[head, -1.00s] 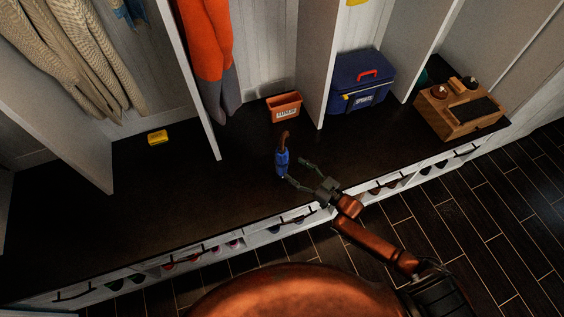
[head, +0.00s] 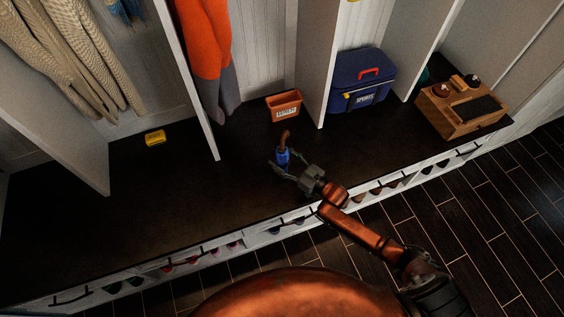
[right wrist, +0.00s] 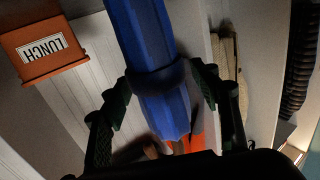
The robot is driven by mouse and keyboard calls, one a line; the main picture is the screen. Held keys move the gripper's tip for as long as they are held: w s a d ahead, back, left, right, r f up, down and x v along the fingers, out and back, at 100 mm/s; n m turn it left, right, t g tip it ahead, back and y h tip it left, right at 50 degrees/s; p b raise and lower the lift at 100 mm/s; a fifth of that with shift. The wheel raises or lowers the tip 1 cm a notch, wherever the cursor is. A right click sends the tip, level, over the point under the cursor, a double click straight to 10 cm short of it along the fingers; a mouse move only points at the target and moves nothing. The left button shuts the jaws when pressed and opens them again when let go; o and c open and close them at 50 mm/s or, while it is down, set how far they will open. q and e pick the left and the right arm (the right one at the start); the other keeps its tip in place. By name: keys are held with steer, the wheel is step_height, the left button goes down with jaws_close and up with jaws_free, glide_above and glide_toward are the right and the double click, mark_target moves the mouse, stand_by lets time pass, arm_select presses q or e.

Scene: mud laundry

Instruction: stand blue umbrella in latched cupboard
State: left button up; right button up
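The blue umbrella (head: 283,157) has a brown hooked handle (head: 285,137) pointing up and appears upright at the dark bench. Its lower end is hidden behind my right gripper. My right gripper (head: 284,164) reaches in from the front right, with its fingers on either side of the blue shaft. In the right wrist view the umbrella (right wrist: 145,32) lies between the fingers (right wrist: 160,80), close to both fingertips; the fingers look spread, and firm contact cannot be made out. My left gripper is not in view. No latched cupboard can be made out.
On the bench (head: 190,210) stand an orange lunch bin (head: 284,106), a dark blue box with a red handle (head: 362,83), a wooden caddy (head: 462,108) and a small yellow item (head: 155,138). White dividers (head: 312,65) split the bays. Coats hang left. The front-left bench is clear.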

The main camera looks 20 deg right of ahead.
jaws_close()
stand_by(0.5)
steer(key=shift+r, duration=0.1)
